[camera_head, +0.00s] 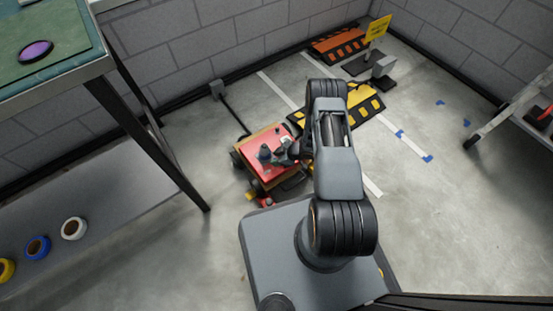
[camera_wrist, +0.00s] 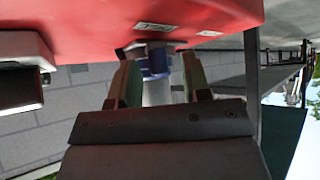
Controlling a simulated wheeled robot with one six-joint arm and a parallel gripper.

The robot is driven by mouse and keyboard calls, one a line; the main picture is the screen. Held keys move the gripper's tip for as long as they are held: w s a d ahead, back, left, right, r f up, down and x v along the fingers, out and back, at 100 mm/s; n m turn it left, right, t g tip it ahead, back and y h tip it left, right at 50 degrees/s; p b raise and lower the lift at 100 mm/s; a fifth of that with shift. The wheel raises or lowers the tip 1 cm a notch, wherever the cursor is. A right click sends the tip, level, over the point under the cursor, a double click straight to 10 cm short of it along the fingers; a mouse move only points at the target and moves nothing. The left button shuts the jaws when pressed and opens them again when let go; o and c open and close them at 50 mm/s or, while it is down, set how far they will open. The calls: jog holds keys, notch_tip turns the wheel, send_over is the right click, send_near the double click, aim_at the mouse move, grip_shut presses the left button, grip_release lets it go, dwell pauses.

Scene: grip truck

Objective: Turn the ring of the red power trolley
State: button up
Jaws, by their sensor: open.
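The red power trolley (camera_head: 285,165) stands on the floor left of my arm, with a red top and a yellowish edge. A dark ring or knob (camera_head: 264,152) sits on its top. My gripper (camera_head: 282,152) is at the trolley top, right beside that knob and partly hidden by my arm. In the wrist view the red surface (camera_wrist: 90,25) fills the upper part. A blue round part (camera_wrist: 156,60), apparently the ring, shows between the two open fingers of my gripper (camera_wrist: 158,68). I cannot tell whether the fingers touch it.
A dark box-like part (camera_wrist: 20,85) juts from the red surface at left in the wrist view. A workbench (camera_head: 110,60) stands at left, with tape rolls (camera_head: 73,228) on its lower shelf. Yellow-black (camera_head: 365,105) and orange (camera_head: 338,46) ramps lie behind.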

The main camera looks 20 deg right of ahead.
grip_shut()
dwell(0.4)
jog(key=shift+s+a+m+t, duration=0.2)
jog(key=shift+m+t, duration=0.1)
jog(key=shift+m, duration=0.2)
jog(key=shift+s+a+r+m+t+h+p, duration=0.1)
jog(key=shift+s+a+m+t+h+p, duration=0.15)
jog(key=shift+a+m+t+h+p, duration=0.45)
jog(key=m, duration=0.1)
jog(key=m+t+h, duration=0.1)
jog(key=shift+s+a+m, duration=0.35)
jog(key=shift+a+m, duration=0.05)
jog(key=shift+s+a+m+t+h, duration=0.1)
jog(key=shift+a+m+t+h, duration=0.4)
jog(key=shift+m+h, duration=0.5)
jog(key=shift+a+m+h, duration=0.35)
jog(key=shift+m+h, duration=0.05)
jog(key=shift+m, duration=0.3)
jog(key=shift+a+m+h, duration=0.3)
jog(key=shift+m+h, duration=0.1)
jog(key=shift+m, duration=0.3)
